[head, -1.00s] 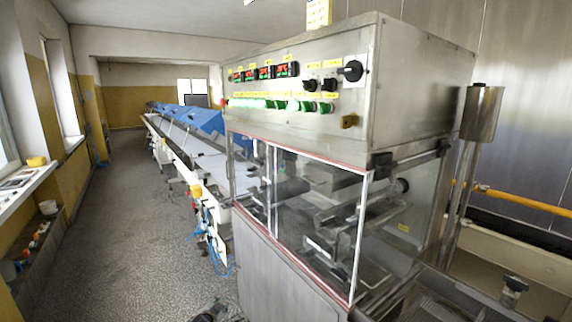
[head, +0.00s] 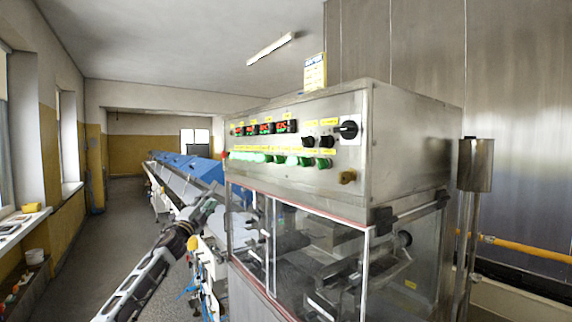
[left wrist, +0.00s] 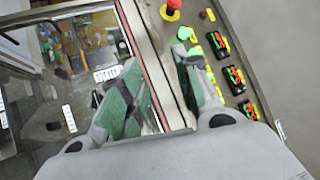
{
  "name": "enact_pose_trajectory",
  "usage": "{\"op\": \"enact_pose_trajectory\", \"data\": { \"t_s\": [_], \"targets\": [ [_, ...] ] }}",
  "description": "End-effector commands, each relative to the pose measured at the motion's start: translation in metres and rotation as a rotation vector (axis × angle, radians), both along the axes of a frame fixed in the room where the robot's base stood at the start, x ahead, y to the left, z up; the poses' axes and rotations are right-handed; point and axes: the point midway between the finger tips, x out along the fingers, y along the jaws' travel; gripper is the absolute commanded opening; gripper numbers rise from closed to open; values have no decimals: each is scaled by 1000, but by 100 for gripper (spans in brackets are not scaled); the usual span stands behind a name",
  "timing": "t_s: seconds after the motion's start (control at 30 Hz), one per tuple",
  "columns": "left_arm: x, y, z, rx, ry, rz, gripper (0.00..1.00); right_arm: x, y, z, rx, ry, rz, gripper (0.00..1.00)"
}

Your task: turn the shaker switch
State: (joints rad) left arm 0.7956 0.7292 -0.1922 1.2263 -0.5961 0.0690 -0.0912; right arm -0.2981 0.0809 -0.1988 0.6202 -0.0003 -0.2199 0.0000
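The steel control box (head: 410,135) carries two small black switches (head: 308,142), a second (head: 326,141) beside the first, and a larger black rotary knob (head: 349,130) at the right. The labels are too small to read, so I cannot tell which is the shaker switch. My left gripper (head: 210,205) is left of the box and lower than its panel, apart from the switches. In the left wrist view its green-padded fingers (left wrist: 158,62) are spread and empty, close to the panel's edge. My right gripper is out of view.
Green buttons (head: 275,158) and red-digit displays (head: 265,128) line the panel. A red mushroom button (left wrist: 173,5) shows in the left wrist view. Clear guard panels (head: 310,245) stand below the box. A long conveyor (head: 180,185) runs back at left, beside open floor.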

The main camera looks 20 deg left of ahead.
Motion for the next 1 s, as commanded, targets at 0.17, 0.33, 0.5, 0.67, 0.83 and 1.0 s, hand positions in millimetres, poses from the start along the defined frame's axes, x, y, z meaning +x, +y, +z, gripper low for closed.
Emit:
{"op": "enact_pose_trajectory", "data": {
  "t_s": [0.17, 0.33, 0.5, 0.67, 0.83, 1.0],
  "targets": [
    [-43, -40, 115, 295, -161, -14, 32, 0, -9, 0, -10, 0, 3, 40],
    [-89, -89, 185, 597, -284, -12, 32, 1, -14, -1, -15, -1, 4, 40],
    [-130, -139, 222, 899, -374, 5, 32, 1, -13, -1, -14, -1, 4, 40],
    [-161, -182, 233, 1182, -433, 29, 32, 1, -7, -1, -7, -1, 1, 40],
    [-184, -219, 225, 1488, -468, 59, 32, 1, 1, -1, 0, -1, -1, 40],
    [-197, -244, 203, 1797, -476, 87, 32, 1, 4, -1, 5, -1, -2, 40]
  ]
}}
